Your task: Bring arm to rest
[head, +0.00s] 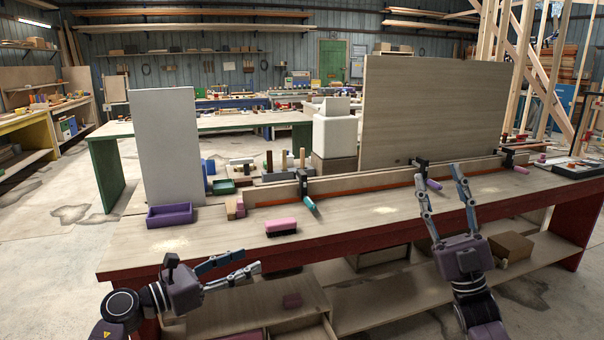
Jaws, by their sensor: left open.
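My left gripper (251,261) is low at the front left, before the front edge of the workbench (345,232). Its two fingers point right and stand apart, with nothing between them. My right gripper (438,173) is at the right, fingers pointing up and spread apart. Its fingertips appear on either side of a clamp's purple handle (434,184); I cannot tell whether they touch it, but the jaws are not closed on it.
A long strip (350,186) is clamped along the bench, with a teal-handled clamp (310,204). A pink-topped brush (281,227), a purple tray (170,215) and an upright grey panel (166,140) stand at left. A large wooden board (430,110) rises behind. The lower shelf holds boxes.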

